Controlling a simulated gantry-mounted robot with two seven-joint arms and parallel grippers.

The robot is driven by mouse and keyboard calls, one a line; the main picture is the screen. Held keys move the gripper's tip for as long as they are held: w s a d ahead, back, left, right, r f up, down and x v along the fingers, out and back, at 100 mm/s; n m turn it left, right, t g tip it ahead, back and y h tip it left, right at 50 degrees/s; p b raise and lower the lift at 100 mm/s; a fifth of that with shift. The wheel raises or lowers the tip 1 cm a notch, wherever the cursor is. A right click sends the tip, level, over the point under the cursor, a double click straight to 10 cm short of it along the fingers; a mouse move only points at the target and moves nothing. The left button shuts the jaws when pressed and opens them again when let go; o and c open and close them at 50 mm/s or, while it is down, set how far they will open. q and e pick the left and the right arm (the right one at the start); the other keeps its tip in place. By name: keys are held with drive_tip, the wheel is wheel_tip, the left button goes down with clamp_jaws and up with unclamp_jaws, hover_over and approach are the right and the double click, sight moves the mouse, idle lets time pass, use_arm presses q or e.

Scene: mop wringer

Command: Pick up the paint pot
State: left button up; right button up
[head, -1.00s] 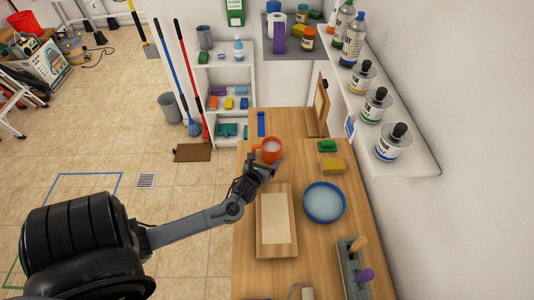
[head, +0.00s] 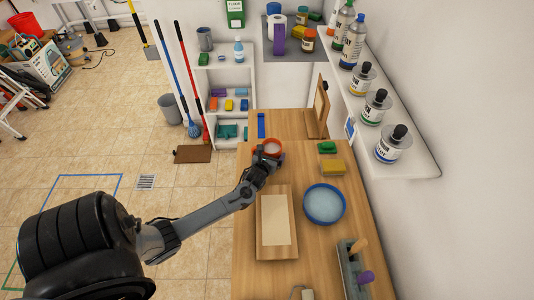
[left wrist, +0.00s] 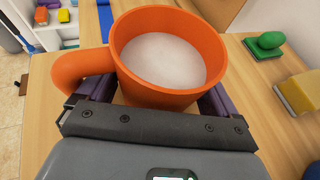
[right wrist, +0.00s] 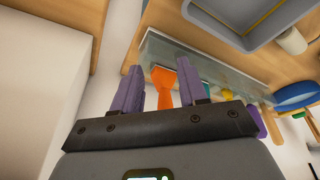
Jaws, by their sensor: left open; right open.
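The paint pot (head: 270,147) is an orange cup with a pale filling, standing upright on the wooden bench. In the left wrist view the pot (left wrist: 150,85) fills the space between my left fingers, with its handle to the left. My left gripper (head: 268,158) is open, one finger along each side of the pot. The fingertips are partly hidden by the pot, and I cannot tell whether they touch it. My right gripper (right wrist: 157,85) is open and empty, seen only in the right wrist view; an orange-handled tool (right wrist: 163,85) shows beyond its fingers.
On the bench, a green scrubber (head: 327,147) and a yellow sponge (head: 332,166) lie right of the pot. A blue-rimmed bowl (head: 341,203) and a wooden-framed tray (head: 262,252) are nearer. A wall shelf (head: 425,165) with bottles runs along the right.

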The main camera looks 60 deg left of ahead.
sight(275, 144)
use_arm(q)
drive_tip(key=shift+r, duration=0.1)
drive_tip(key=c, duration=1.1)
drive_tip(key=shift+r, duration=0.3)
drive_tip(key=shift+r, duration=1.65)
drive_tip(key=shift+w+d+r, duration=0.2)
drive_tip(key=shift+d+r, duration=0.95)
drive_tip(key=shift+d, duration=0.75)
drive_tip(key=shift+w+d+r, duration=0.25)
drive_tip(key=shift+d+r, duration=0.9)
drive_tip(key=shift+d, duration=0.7)
drive_tip(key=shift+w+d+r, duration=0.2)
drive_tip(key=shift+d+r, duration=0.95)
drive_tip(key=shift+d, duration=0.75)
drive_tip(key=shift+d+r, duration=0.1)
drive_tip(key=shift+d, duration=0.05)
drive_tip(key=o, duration=0.9)
drive_tip(key=c, duration=0.8)
